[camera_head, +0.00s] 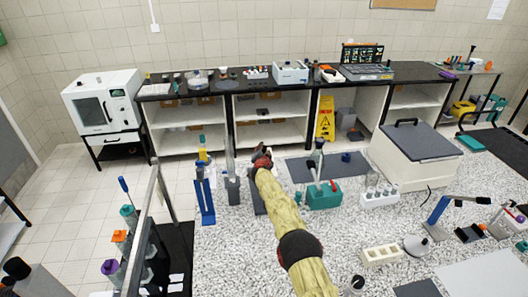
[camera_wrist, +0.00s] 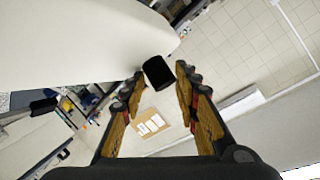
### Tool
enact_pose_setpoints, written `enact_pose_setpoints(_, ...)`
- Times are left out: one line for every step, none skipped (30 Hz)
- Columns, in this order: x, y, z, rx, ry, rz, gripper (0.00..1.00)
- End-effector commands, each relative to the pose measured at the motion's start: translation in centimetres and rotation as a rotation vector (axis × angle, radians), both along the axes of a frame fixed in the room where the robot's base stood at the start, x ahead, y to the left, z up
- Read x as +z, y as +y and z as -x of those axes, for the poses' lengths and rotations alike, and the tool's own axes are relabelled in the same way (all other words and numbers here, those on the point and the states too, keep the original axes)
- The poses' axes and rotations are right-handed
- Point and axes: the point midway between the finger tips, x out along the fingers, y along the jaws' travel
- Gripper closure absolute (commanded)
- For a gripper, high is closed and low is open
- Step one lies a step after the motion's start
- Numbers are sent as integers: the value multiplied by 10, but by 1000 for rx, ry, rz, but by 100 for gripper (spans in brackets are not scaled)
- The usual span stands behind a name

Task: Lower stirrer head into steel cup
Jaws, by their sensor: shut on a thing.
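My gripper (camera_head: 262,155) is at the end of my yellow arm, above the middle of the speckled bench. In the wrist view my gripper (camera_wrist: 158,90) has its yellow fingers on either side of a black cylindrical knob (camera_wrist: 157,72). A large smooth off-white body (camera_wrist: 75,45) fills the upper left of that view, close to the knob; I cannot tell for certain that it is the stirrer head. In the head view a grey upright device (camera_head: 232,185) stands just left of my gripper. My arm hides part of this area. I cannot make out the steel cup.
A blue stand (camera_head: 204,200) is left of the grey device. A teal-based device (camera_head: 323,195) and a white rack (camera_head: 380,195) stand to the right. A large cream box (camera_head: 415,155) with a dark lid is at the back right. Speckled bench front (camera_head: 230,260) is clear.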

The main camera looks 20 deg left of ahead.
Motion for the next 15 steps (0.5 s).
enact_pose_setpoints(29,4,-3,3,-27,-18,100)
enact_pose_setpoints(29,4,-3,3,-27,-18,100)
enact_pose_setpoints(29,4,-3,3,-27,-18,69)
enact_pose_setpoints(29,4,-3,3,-27,-18,67)
enact_pose_setpoints(28,4,-3,3,-27,-18,65)
enact_pose_setpoints(28,4,-3,3,-26,-17,63)
enact_pose_setpoints(26,4,-3,2,-24,-17,61)
enact_pose_setpoints(25,4,-3,3,-23,-16,60)
enact_pose_setpoints(23,4,-3,3,-21,-15,58)
enact_pose_setpoints(22,4,-2,3,-20,-15,58)
enact_pose_setpoints(20,3,-2,3,-19,-13,58)
enact_pose_setpoints(19,3,-2,3,-18,-13,58)
enact_pose_setpoints(18,3,-2,2,-17,-12,58)
enact_pose_setpoints(17,3,-2,2,-16,-12,58)
enact_pose_setpoints(16,3,-2,2,-15,-11,58)
